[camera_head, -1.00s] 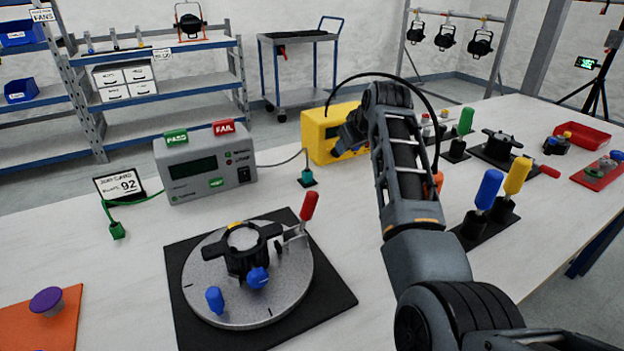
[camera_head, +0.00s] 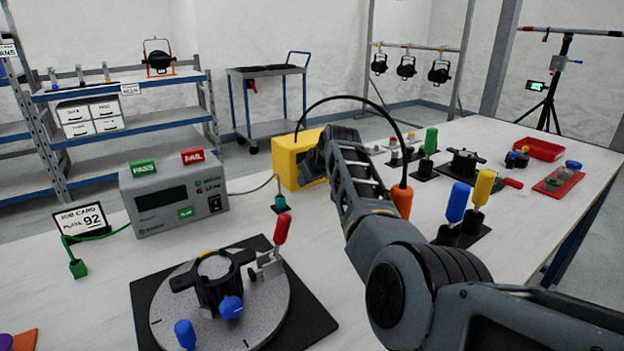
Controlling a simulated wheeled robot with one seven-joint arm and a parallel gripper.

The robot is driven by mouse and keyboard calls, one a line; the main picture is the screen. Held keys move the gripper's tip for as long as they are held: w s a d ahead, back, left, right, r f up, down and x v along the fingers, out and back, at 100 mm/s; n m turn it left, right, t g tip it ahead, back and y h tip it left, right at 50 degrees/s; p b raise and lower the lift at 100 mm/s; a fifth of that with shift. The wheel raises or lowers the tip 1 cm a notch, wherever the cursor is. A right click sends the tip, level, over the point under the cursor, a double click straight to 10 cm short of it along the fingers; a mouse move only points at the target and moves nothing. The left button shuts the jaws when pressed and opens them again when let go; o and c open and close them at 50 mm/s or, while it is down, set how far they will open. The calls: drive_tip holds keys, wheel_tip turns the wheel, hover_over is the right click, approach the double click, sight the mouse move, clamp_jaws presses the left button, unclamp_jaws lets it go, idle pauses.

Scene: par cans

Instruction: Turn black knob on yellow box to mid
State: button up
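The yellow box (camera_head: 290,160) stands towards the back of the white table, right of the grey tester. Its front and right side are partly hidden behind my arm. The black knob cannot be made out; my arm covers that part of the box. My gripper (camera_head: 322,158) is at the front right of the yellow box, seen from behind and very close to it or touching. Its fingers are hidden, so I cannot tell whether they are open or what they touch.
The grey tester (camera_head: 160,205) with green and red tags stands left of the box. A round fixture (camera_head: 255,310) sits on a black mat in front. A black cable arches over my arm to an orange plug (camera_head: 402,200). Several coloured-handled clamps stand to the right.

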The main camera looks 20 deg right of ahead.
drive_tip(key=shift+w+f, duration=0.1)
clamp_jaws()
idle(0.5)
